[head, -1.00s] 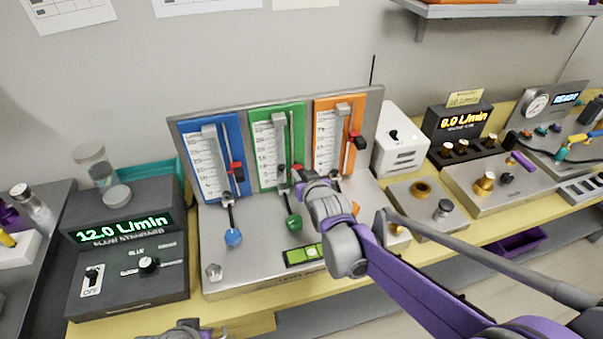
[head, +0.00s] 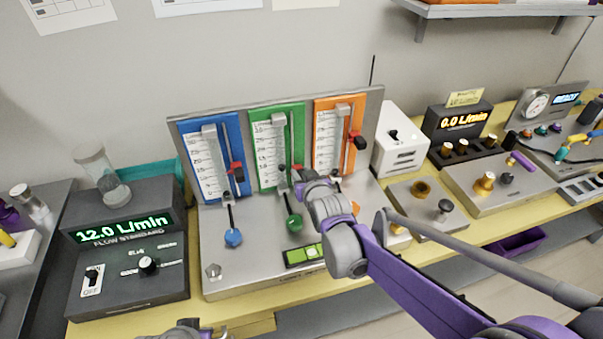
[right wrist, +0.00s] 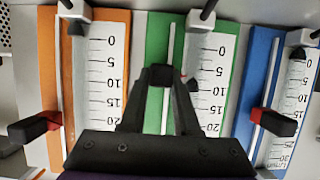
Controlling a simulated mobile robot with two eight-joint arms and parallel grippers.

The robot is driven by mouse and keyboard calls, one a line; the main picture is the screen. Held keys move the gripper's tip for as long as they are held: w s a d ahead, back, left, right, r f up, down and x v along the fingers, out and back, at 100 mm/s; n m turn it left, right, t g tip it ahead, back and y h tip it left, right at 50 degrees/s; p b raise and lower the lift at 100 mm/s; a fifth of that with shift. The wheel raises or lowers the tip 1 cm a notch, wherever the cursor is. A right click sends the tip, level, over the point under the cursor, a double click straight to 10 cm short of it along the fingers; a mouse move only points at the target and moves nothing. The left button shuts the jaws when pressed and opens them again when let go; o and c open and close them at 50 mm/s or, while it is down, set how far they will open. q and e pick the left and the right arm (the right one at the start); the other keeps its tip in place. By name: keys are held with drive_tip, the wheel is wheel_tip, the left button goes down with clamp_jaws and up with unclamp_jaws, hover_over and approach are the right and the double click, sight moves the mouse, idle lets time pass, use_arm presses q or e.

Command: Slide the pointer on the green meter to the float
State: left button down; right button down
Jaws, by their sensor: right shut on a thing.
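The green meter (head: 266,176) stands between the blue and orange meters on the sloped metal panel. Its scale and tube also show in the right wrist view (right wrist: 229,75). Its dark float (right wrist: 192,85) sits in the tube near the 10 mark, partly hidden by my gripper. The pointer's red tip (right wrist: 183,77) is beside the float, at about the same height. My right gripper (head: 300,175) is shut on the pointer's dark body, at the slide rod in the right wrist view (right wrist: 162,75). A grey part at the bottom edge may be my left arm; its jaws do not show.
The blue meter (head: 195,130) and orange meter (head: 326,108) have red-tipped pointers. Valve knobs, blue (head: 233,238) and green (head: 294,223), stick out below. The flow standard box (head: 130,215) is at left and reads 12.0 L/min. A white box (head: 402,150) stands at right.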

wheel_tip(320, 180, up, 2)
drive_tip(key=shift+r+p, duration=0.2)
drive_tip(key=shift+p, duration=0.6)
drive_tip(key=shift+f, duration=0.1)
drive_tip(key=c, duration=0.9)
unclamp_jaws()
drive_tip(key=v, duration=1)
drive_tip(key=shift+s, duration=0.35)
